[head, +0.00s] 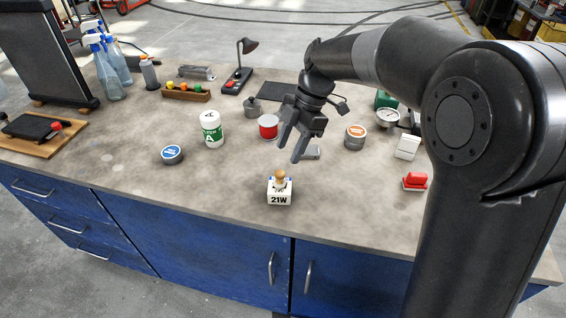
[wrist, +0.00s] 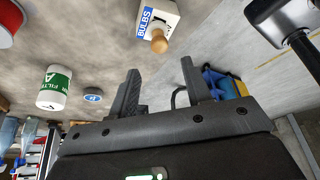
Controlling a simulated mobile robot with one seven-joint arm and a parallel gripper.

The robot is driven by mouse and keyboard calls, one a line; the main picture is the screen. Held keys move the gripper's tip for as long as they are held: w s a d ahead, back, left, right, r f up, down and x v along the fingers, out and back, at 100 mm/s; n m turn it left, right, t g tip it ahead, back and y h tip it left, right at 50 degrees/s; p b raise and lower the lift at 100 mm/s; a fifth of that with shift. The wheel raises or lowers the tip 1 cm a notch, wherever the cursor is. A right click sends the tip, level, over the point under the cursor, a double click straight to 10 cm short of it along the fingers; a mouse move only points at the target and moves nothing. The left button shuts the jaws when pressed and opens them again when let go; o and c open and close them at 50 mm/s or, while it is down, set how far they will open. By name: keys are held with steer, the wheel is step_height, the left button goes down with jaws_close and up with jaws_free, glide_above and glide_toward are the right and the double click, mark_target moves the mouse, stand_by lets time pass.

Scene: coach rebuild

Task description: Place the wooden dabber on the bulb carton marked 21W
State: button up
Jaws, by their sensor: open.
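The bulb carton marked 21W (head: 279,195) is a small white box with blue marking near the front edge of the worktop. It also shows at the top of the wrist view (wrist: 168,14), where "BULBS" can be read. The wooden dabber (head: 281,178) stands on top of the carton, its round knob upward; the knob shows in the wrist view (wrist: 159,41). My gripper (head: 288,147) is open and empty, above and behind the carton in the head view. Its fingers (wrist: 162,80) are apart from the dabber. The dabber's contact with the carton top is partly hidden.
A blue-lidded tin (head: 172,155), a white and green filter can (head: 212,130) and a red tin (head: 268,127) stand to the left. An orange-topped tin (head: 355,137), a white box (head: 407,147) and a red stamp-like object (head: 415,181) stand to the right. The worktop around the carton is clear.

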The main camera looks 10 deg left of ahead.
steer(key=s+d+r+m+t, duration=0.3)
steer(key=d+r+m, duration=0.45)
steer(key=d, duration=0.25)
steer(key=s+d+f+m+t+h, duration=0.2)
steer(key=s+d+m+t, duration=0.4)
steer(key=s+d+m, duration=0.9)
steer(key=d+m+h, duration=0.1)
steer(key=d+m, duration=0.1)
steer(key=m, duration=0.2)
steer(key=shift+s+f, duration=0.15)
steer(key=shift+f, duration=0.1)
